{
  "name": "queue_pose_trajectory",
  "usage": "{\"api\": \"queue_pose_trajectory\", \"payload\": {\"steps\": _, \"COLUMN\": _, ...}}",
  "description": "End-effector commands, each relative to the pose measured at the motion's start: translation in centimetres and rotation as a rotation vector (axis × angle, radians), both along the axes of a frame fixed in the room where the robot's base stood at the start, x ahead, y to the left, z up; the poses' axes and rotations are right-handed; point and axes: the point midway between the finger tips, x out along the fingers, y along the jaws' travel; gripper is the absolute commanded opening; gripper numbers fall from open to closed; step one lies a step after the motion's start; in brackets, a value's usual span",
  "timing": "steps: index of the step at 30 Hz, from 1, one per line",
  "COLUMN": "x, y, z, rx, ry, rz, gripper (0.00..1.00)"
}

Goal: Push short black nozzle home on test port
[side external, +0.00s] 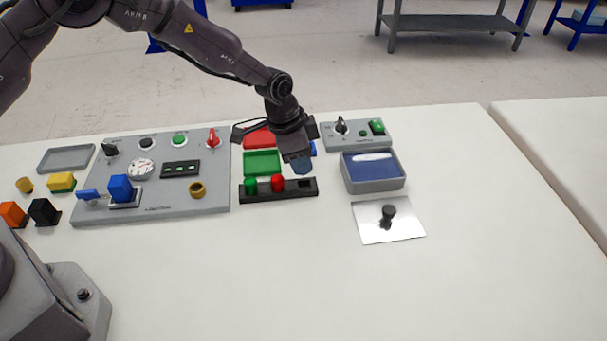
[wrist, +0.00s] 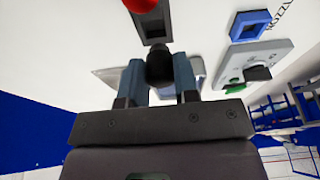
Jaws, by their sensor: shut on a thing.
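My gripper (side external: 301,168) is above the work table, just behind the black rack (side external: 250,196). In the wrist view its two blue-grey fingers (wrist: 160,75) are shut on the short black nozzle (wrist: 159,64), which sits between the fingertips. In the side view I cannot make out the nozzle at the fingers. The rack holds a green nozzle (side external: 250,185) and a red nozzle (side external: 277,183); its right slot (side external: 307,185) is empty. A brass ring (side external: 197,190), which may be the test port, is on the grey panel (side external: 160,205), left of my gripper.
Red (side external: 260,137) and green (side external: 262,162) trays lie behind the rack. A grey box with blue foam (side external: 375,185), a switch box (side external: 340,142) and a metal plate with a black knob (side external: 388,213) are to the right. The table front is clear.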

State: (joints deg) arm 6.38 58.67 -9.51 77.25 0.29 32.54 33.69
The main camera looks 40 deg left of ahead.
Motion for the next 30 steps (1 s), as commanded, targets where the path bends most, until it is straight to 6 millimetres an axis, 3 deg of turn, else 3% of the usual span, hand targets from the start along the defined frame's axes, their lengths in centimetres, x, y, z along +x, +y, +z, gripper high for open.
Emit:
{"api": "queue_pose_trajectory", "payload": {"steps": 4, "x": 1.3, "y": 3.1, "z": 1.8, "rx": 0.0, "ry": -0.006, "rz": 0.061, "gripper": 0.0}}
{"api": "queue_pose_trajectory", "payload": {"steps": 8, "x": 0.5, "y": 8.1, "z": 4.2, "rx": 0.001, "ry": -0.004, "rz": 0.148, "gripper": 0.0}}
{"api": "queue_pose_trajectory", "payload": {"steps": 12, "x": -3.1, "y": 13.4, "z": 6.4, "rx": 0.002, "ry": -0.001, "rz": 0.203, "gripper": 0.0}}
{"api": "queue_pose_trajectory", "payload": {"steps": 15, "x": -6.5, "y": 15.6, "z": 7.1, "rx": 0.001, "ry": -0.002, "rz": 0.199, "gripper": 0.0}}
{"api": "queue_pose_trajectory", "payload": {"steps": 20, "x": -11.5, "y": 16.8, "z": 7.3, "rx": 0.002, "ry": -0.002, "rz": 0.145, "gripper": 0.0}}
{"api": "queue_pose_trajectory", "payload": {"steps": 24, "x": -14.5, "y": 16.0, "z": 6.6, "rx": 0.0, "ry": 0.0, "rz": 0.068, "gripper": 0.0}}
{"api": "queue_pose_trajectory", "payload": {"steps": 27, "x": -15.6, "y": 15.4, "z": 5.9, "rx": -0.001, "ry": -0.001, "rz": 0.021, "gripper": 0.0}}
{"api": "queue_pose_trajectory", "payload": {"steps": 30, "x": -15.4, "y": 15.4, "z": 5.8, "rx": 0.0, "ry": -0.003, "rz": -0.007, "gripper": 0.0}}
